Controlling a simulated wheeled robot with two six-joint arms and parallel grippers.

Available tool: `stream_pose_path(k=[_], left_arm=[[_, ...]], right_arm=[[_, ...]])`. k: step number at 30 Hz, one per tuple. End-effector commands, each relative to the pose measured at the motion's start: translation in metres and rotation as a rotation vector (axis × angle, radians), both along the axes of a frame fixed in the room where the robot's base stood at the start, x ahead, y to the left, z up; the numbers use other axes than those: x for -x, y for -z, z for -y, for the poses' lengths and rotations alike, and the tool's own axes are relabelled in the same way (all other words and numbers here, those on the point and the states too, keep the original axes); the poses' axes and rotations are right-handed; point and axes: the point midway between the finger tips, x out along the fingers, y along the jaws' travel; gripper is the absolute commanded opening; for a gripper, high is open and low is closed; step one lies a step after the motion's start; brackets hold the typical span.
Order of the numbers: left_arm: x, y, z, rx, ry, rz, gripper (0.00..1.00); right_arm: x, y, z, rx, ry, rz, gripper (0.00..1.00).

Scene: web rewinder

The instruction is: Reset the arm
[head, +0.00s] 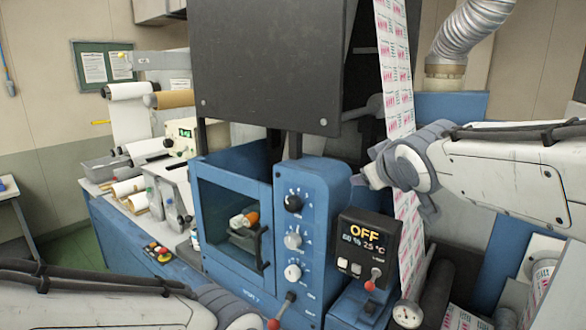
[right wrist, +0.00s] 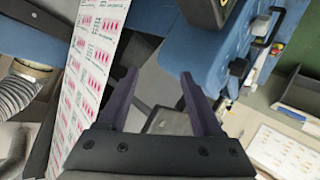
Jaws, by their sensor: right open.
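The blue rewinder (head: 320,195) stands in the middle of the head view, with a windowed door, several knobs and a dark display box (head: 368,245) reading OFF. My right arm comes in from the right. Its gripper (head: 372,168) is in the air beside the machine's upper right edge, in front of the printed web (head: 396,70). In the right wrist view the gripper (right wrist: 158,78) is open with nothing between its fingers, and the web (right wrist: 90,85) runs to the left of them. My left arm lies along the bottom left; its gripper's fingers are not visible.
A dark hood (head: 270,65) hangs above the machine. A red-tipped lever (head: 283,308) and another on the display box stick out at the front. A silver duct (head: 468,30) is at upper right. Rolls (head: 130,90) sit at the left. Printed rolls (head: 540,285) stand at lower right.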

Motion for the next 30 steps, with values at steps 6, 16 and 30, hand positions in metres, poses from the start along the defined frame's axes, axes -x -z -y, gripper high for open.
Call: stream_pose_path(k=[6,16,30], left_arm=[[0.0,0.011,0.0,0.0,-0.001,0.0,0.67],[0.0,0.024,0.0,0.0,-0.001,0.0,0.67],[0.0,0.028,0.0,0.0,-0.002,0.0,0.67]], right_arm=[[0.069,0.117,-0.056,-0.057,-0.061,-0.341,0.67],[0.224,0.248,-0.098,-0.028,-0.148,-0.868,0.67],[0.311,0.287,-0.102,0.026,-0.18,-1.129,0.67]])
